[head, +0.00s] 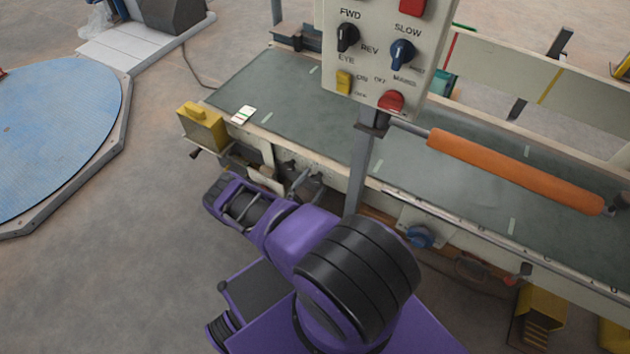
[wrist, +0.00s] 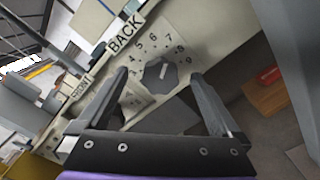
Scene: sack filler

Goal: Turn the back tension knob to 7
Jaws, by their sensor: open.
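The back tension knob (wrist: 162,76) is a dark grey knob with a pale pointer mark, beside the "BACK" label (wrist: 125,35) in the wrist view. Numbers including 4 to 9 arc around it on a pale dial plate (wrist: 187,40). The mark appears to point toward the upper right, but its exact number cannot be read. My gripper (wrist: 160,74) is open, its fingers appearing on either side of the knob in the picture. Contact cannot be told. In the head view my purple arm reaches to the near side of the conveyor, and the knob cannot be made out.
A "FRONT" label (wrist: 80,88) lies left of the knob. A control box (head: 375,55) stands on a post (head: 359,165) by the conveyor belt (head: 450,185). An orange roller (head: 515,171), yellow box (head: 203,127) and blue knob (head: 420,236) are nearby.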

